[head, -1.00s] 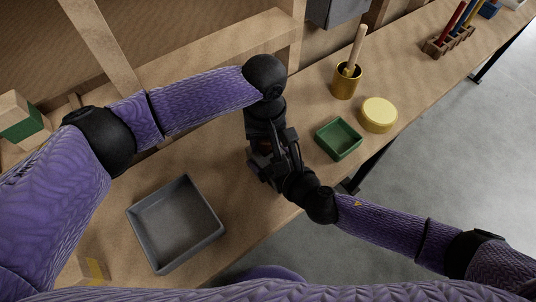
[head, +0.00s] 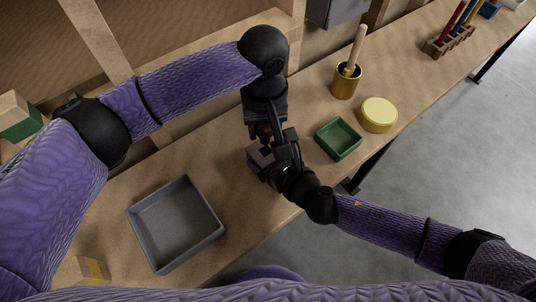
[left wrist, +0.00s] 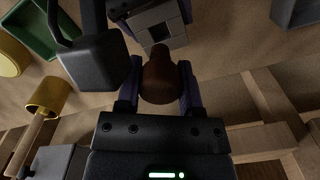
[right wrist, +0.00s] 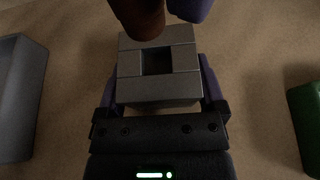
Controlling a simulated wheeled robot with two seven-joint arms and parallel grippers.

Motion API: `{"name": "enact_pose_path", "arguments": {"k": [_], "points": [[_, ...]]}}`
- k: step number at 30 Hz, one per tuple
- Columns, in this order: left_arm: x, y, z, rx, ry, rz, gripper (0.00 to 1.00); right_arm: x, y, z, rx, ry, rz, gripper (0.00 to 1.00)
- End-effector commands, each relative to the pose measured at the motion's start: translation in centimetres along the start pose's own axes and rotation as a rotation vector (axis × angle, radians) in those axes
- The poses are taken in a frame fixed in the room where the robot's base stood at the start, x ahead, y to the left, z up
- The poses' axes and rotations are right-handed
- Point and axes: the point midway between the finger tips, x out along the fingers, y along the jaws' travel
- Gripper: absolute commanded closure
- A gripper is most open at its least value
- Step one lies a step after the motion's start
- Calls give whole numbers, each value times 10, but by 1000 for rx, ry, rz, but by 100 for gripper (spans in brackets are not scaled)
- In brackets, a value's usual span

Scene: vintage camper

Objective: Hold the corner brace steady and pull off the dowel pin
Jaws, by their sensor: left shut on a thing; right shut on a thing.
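The corner brace (right wrist: 183,90) is a grey block with a square hole. My right gripper (right wrist: 160,98) is shut on it, one finger on each side, and it sits low over the bench in the head view (head: 258,160). The dowel pin (left wrist: 161,80) is brown and rounded, and my left gripper (left wrist: 160,92) is shut on it. In the right wrist view the pin (right wrist: 140,18) is at the top, above the brace. The hole looks dark and empty, with the pin apart from it. In the head view the left gripper (head: 265,133) is right above the brace and partly hides the pin.
A grey open tray (head: 176,225) stands left of the grippers on the wooden bench. A green box (head: 338,139), a yellow round lid (head: 378,114) and a brass cup (head: 346,82) with a wooden handle are to the right. The bench's front edge is close to the right gripper.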

Motion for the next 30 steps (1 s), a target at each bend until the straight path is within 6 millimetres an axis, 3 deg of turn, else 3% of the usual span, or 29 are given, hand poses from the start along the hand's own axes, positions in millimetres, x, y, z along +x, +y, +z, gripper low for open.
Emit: {"name": "enact_pose_path", "arguments": {"k": [6,14,15,16,24,26,30], "points": [[-22,0,0,1,0,0,100,0,0,0,0,0,0,89],[-25,0,0,1,0,0,100,0,0,0,0,0,0,89],[-25,0,0,1,0,0,100,0,0,0,0,0,0,8],[-25,0,0,1,0,0,100,0,0,0,0,0,0,1],[-25,0,0,1,0,0,100,-4,0,0,0,0,0,0],[-25,0,0,1,0,0,100,-13,0,-1,0,1,0,0],[-25,0,0,1,0,0,100,-51,0,-2,0,4,1,0]]}}
